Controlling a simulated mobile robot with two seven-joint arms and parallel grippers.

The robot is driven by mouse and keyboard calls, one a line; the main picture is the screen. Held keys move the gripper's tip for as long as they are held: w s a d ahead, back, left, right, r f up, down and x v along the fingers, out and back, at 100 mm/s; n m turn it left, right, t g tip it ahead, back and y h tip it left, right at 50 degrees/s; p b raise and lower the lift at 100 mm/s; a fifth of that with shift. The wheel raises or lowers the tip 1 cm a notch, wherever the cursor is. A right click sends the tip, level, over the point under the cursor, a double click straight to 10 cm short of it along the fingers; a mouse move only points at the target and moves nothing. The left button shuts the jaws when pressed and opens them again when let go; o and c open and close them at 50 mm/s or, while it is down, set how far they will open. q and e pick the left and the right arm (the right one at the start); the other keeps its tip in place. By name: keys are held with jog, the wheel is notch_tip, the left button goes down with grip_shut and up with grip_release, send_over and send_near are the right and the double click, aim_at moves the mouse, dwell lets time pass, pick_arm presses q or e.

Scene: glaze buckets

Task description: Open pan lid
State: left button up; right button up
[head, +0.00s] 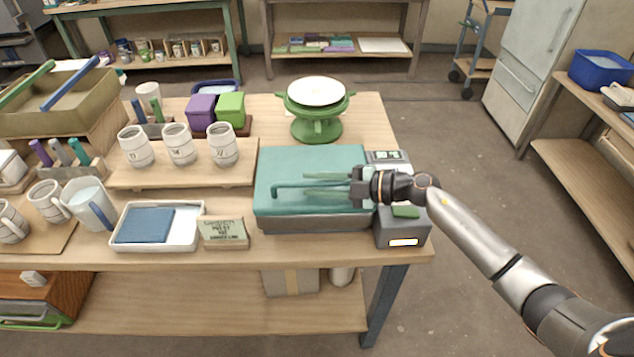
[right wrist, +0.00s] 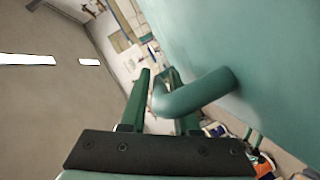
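The pan is a low rectangular grey body with a teal lid (head: 310,161) seated on it, at the right end of the table in the head view. A teal bar handle (head: 290,187) runs along the lid; its bent end shows large in the right wrist view (right wrist: 205,92). My right gripper (head: 308,183) reaches in from the right, over the lid at the handle. In the right wrist view its green fingers (right wrist: 158,72) stand apart, with the handle's bend by the gap and covering part of one finger. A gap shows beside the other finger. My left gripper is out of view.
A grey box (head: 403,232) with a green top stands right of the pan. A green turntable (head: 317,128) is behind it. A small sign (head: 223,232), a white tray (head: 190,240) and several mugs (head: 178,145) are to the left. The floor at right is clear.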

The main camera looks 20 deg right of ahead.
grip_shut()
dwell(1.3)
